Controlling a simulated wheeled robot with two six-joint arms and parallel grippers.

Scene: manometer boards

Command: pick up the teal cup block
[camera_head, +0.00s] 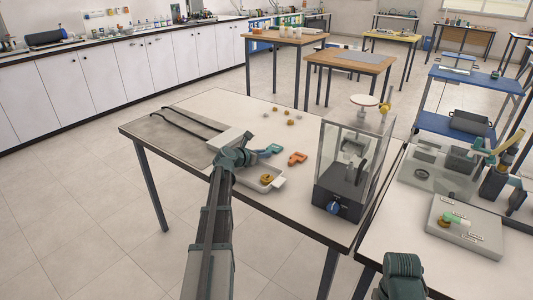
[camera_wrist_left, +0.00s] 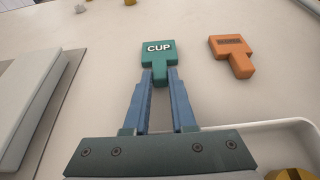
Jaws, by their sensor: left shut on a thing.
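The teal cup block (camera_wrist_left: 159,50), with the white word CUP on its wide end, lies ahead of my left gripper (camera_wrist_left: 160,80) in the left wrist view. The two blue fingers are shut on its narrow stem, one on each side. In the head view the teal block (camera_head: 273,149) shows at the tip of my left gripper (camera_head: 262,152), over the white table (camera_head: 225,108). Whether it touches the tabletop or is just above it, I cannot tell.
An orange block (camera_wrist_left: 232,55) lies right of the teal one, apart from it. A white tray (camera_head: 250,184) with a brass piece is nearer. A clear-walled apparatus (camera_head: 352,160) stands to the right. Several small brass pieces lie farther back. A grey panel (camera_wrist_left: 38,105) lies at left.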

